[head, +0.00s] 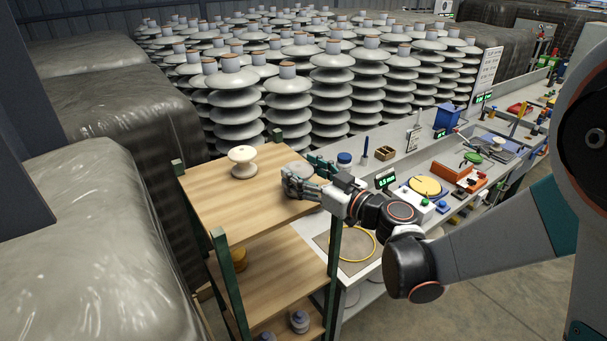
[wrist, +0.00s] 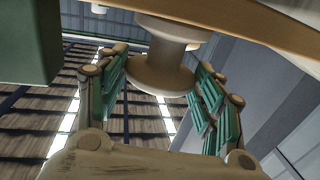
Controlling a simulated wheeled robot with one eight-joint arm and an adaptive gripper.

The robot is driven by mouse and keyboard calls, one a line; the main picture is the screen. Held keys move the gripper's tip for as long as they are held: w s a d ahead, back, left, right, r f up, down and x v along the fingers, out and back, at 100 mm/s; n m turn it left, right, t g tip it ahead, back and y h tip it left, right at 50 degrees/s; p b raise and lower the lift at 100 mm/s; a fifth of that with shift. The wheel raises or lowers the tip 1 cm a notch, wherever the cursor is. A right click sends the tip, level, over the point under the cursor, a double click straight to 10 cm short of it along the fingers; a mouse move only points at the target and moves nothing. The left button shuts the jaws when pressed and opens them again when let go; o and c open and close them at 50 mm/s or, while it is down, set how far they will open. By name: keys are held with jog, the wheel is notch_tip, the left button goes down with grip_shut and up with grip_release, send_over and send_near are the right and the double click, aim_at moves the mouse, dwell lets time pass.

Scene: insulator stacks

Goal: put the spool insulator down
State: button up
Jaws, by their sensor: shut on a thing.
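A pale grey spool insulator (head: 298,169) is in my gripper (head: 304,186) at the right end of the wooden top shelf (head: 215,198). The fingers partly hide it in the head view. In the wrist view the spool (wrist: 160,72) shows its flanges and narrower waist between the two green-padded fingers (wrist: 160,92). The gripper is shut on it. A wooden board (wrist: 245,22) crosses the top of that view, close to the spool's far end; I cannot tell whether they touch. A cream spool insulator (head: 242,161) stands upright on the shelf, left of my gripper and apart from it.
Green posts (head: 228,275) rise at the shelf corners. Lower shelves hold a yellow-brown piece (head: 238,258) and grey insulators (head: 299,321). A bench (head: 400,165) with tools runs right of the shelf. Tall insulator stacks (head: 232,105) stand behind. The shelf's front left part is clear.

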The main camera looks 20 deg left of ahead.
jog(key=shift+f, duration=0.2)
jog(key=o, duration=1.5)
jog(key=shift+r, duration=0.1)
jog(key=shift+r, duration=0.2)
jog(key=v, duration=1.2)
